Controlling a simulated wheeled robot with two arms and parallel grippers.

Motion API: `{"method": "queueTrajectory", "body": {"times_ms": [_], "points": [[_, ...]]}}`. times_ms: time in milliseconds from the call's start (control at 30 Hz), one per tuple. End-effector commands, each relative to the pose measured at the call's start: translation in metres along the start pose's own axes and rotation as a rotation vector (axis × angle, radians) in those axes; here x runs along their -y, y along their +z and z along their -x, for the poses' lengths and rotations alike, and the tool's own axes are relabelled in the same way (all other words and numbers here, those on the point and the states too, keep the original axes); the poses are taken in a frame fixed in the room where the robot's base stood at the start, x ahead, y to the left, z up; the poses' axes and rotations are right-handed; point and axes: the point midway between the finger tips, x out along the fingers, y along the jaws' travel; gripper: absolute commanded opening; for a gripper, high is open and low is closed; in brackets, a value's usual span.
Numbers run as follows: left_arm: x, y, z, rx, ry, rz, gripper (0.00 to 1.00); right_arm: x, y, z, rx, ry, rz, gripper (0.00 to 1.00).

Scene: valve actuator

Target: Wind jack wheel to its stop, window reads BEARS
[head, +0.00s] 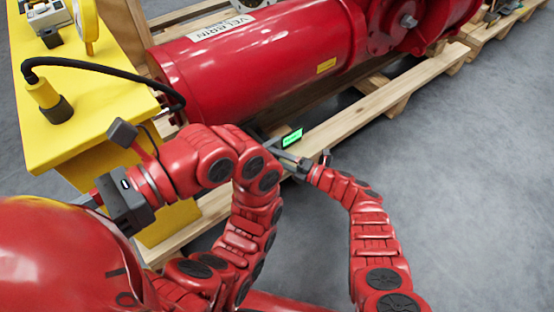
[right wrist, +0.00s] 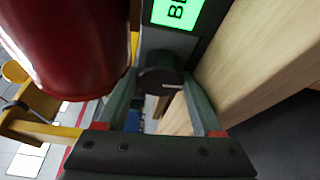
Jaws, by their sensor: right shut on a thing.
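The jack's window (head: 292,138) glows green beside the pallet in the head view, its text too small to read there. In the right wrist view the green window (right wrist: 176,12) is cut off by the top edge; a B and part of another letter show. Below it is the dark round jack wheel (right wrist: 160,76) with a white mark. My right gripper (right wrist: 160,92) is shut on this wheel, one finger on each side; in the head view it (head: 290,158) reaches the jack from the right. My left gripper (head: 88,200) is by the yellow stand, its fingers mostly hidden.
The big red actuator cylinder (head: 262,62) lies on a wooden pallet (head: 345,122) behind the jack. A yellow stand (head: 95,105) with a black cable (head: 110,71) is at left. Grey floor (head: 470,200) is clear at right.

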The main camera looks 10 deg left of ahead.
Motion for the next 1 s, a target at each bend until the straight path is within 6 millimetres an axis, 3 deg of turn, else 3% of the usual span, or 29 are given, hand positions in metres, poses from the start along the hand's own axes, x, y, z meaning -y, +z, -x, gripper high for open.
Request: {"method": "queueTrajectory", "body": {"times_ms": [633,667,833,1000], "points": [[-0.0012,-0.0043,0.0001,0.023,0.032,-0.022,0.50,0.0001,-0.0002,0.0000,0.000,0.021,-0.052,0.13],[-0.0012,-0.0043,0.0001,0.023,0.032,-0.022,0.50,0.0001,-0.0002,0.0000,0.000,0.021,-0.052,0.70],[-0.0012,-0.0043,0.0001,0.023,0.032,-0.022,0.50,0.0005,-0.0003,0.0000,0.000,0.020,-0.052,0.98],[-0.0011,-0.0044,0.0002,0.023,0.032,-0.022,0.50,0.0017,-0.0005,0.0003,0.001,0.018,-0.052,0.98]]}}
